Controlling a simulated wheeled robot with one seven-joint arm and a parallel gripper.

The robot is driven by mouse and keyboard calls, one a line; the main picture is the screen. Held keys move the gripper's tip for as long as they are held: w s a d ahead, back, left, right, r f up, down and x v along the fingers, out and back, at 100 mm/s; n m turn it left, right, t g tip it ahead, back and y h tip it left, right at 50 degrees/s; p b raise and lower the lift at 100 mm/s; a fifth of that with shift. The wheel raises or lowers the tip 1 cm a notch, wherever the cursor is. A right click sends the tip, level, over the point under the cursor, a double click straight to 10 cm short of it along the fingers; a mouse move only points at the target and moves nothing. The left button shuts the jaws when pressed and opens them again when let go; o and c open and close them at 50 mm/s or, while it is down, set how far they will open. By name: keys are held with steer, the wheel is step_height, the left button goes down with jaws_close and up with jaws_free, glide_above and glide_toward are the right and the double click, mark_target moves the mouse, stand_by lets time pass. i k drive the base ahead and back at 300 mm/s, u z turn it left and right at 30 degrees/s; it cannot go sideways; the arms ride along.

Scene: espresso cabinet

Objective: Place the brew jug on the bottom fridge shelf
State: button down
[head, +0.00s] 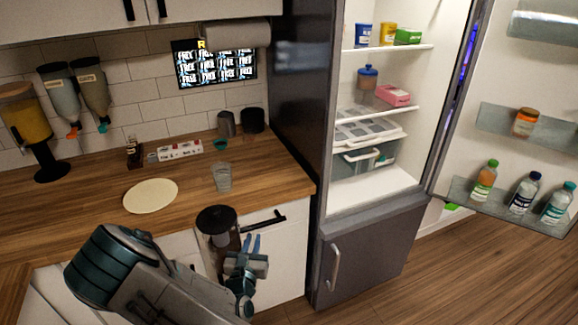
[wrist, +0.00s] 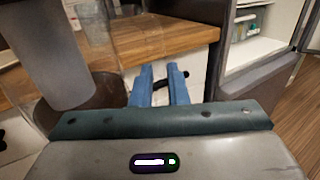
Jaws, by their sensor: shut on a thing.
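The brew jug (head: 212,240), a see-through brownish vessel with a dark round top, is upright in front of the counter edge. My gripper (head: 252,243) is shut on it from the right side; the exact grip point is unclear. In the wrist view the blue fingers (wrist: 158,84) stand a little apart, with the jug's pale column and brown body (wrist: 52,62) large at the left. The fridge stands open to the right. Its white bottom surface (head: 372,190) has a clear front area, with a clear bin (head: 375,158) above and behind it.
The fridge door (head: 510,75) is swung open to the right, with bottles on its low rack (head: 505,203). A freezer door with a handle (head: 334,268) is below. The counter (head: 75,200) holds a round board (head: 150,195) and a glass (head: 222,178). Floor is clear at right.

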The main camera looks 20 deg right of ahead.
mark_target(352, 102)
steer(key=u, duration=1.4)
steer(key=k, duration=1.75)
steer(key=z, duration=2.25)
steer(key=i, duration=1.65)
